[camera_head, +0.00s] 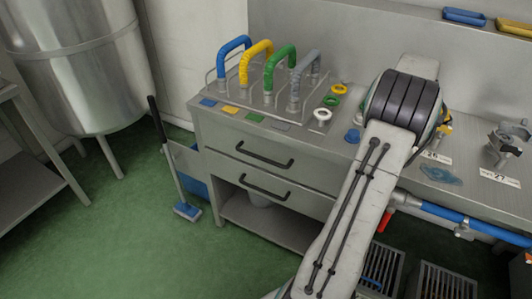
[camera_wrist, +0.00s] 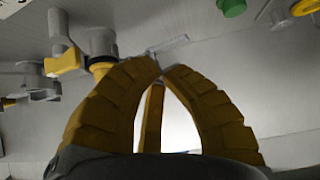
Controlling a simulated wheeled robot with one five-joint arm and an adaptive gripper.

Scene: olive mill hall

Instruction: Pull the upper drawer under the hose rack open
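The hose rack (camera_head: 268,92) stands on the metal counter in the head view, holding blue, yellow, green and grey hoses. Beneath it is the upper drawer (camera_head: 222,139), its front flush with the cabinet, with a black bar handle (camera_head: 264,155). The lower drawer (camera_head: 300,198) is below it, also shut, with a similar handle (camera_head: 263,187). My gripper (camera_wrist: 161,67) shows in the wrist view with yellow fingers, their tips together and nothing held between them. In the head view it is mostly hidden behind my arm, right of the drawers, over the counter.
Valve fittings (camera_head: 506,140) and number cards stand on the counter at right. A blue pipe (camera_head: 455,215) runs below its front edge. A broom (camera_head: 166,150) leans left of the cabinet, near a steel tank (camera_head: 80,60). Green floor (camera_head: 150,245) in front is clear.

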